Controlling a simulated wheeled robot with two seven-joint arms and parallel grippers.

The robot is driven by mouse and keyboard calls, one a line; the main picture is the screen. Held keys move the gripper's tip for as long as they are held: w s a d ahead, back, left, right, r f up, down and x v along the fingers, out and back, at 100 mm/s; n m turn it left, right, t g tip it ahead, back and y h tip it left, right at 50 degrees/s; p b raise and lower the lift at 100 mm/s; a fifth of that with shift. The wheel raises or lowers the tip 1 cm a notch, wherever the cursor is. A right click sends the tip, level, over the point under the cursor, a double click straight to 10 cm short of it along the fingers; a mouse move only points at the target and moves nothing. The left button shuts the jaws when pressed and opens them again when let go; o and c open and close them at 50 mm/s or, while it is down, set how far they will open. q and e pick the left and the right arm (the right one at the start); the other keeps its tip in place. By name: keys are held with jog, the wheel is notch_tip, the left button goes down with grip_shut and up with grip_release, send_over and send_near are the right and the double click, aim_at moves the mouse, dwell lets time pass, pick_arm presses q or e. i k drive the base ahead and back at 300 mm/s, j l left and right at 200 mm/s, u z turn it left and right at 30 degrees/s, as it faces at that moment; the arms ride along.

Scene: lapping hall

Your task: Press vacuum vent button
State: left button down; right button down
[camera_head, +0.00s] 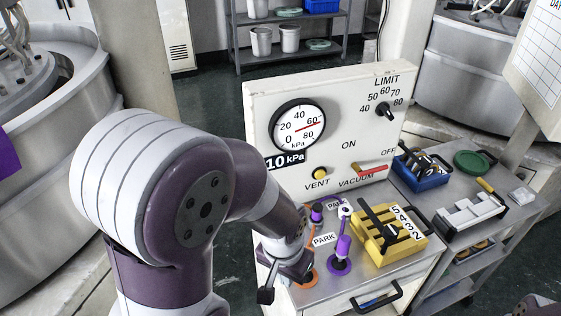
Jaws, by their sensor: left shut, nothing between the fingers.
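The yellow vent button (320,173) sits low on the front of the white vacuum panel (350,95), above the word VENT. It is in plain view and nothing touches it. A red-handled vacuum lever (371,168) is to its right, between the ON and OFF marks. A round kPa gauge (299,126) with a red needle is above the button, with a black 10 kPa label (285,161) under it. My left gripper (266,294) is shut and empty, pointing down at the cart's front left, below and left of the button and apart from it. My right gripper is out of view.
The cart top (385,267) holds a purple-handled tool (341,252) close to my left gripper, PARK labels and a yellow rack (388,233). A blue bin (421,168) and a green dish (472,162) stand on the right-hand cart. The space just before the button looks clear.

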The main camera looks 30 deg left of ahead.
aim_at(320, 174)
jog(key=k+l+u, duration=0.2)
jog(key=k+u, duration=0.15)
jog(key=k, duration=0.2)
jog(key=k+u, duration=0.3)
jog(key=k, duration=0.25)
